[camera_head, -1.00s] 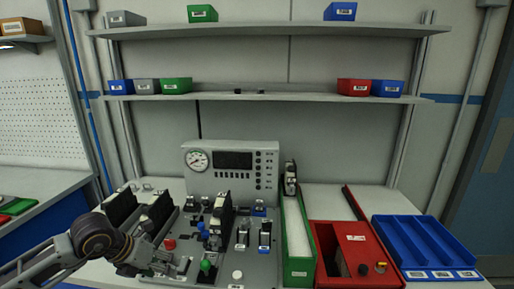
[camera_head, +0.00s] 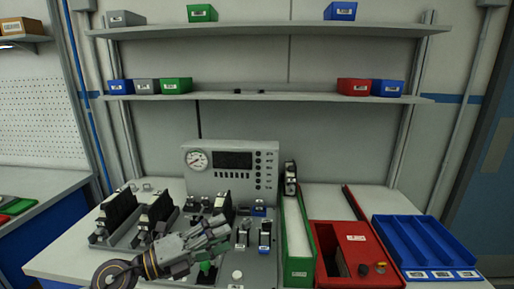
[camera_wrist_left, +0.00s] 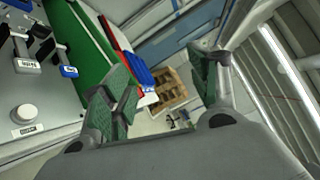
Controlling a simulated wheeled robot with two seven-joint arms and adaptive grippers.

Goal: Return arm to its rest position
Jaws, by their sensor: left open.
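My left gripper (camera_head: 220,235) is in the lower middle of the head view, in front of the grey test panel (camera_head: 236,160). Its arm comes in from the lower left. The fingers are spread and hold nothing. They partly hide the fixtures on the base plate behind them. In the left wrist view my gripper (camera_wrist_left: 163,80) shows two green-padded fingers apart, with an open gap between them. It is tilted, looking across the bench toward the floor. My right gripper is in no view.
A green knob (camera_head: 206,267) and a white button (camera_head: 237,275) are close to my left gripper. Black modules (camera_head: 118,212) stand to the left. A green bin (camera_head: 298,262), red bin (camera_head: 326,282) and blue tray (camera_head: 420,238) are on the right.

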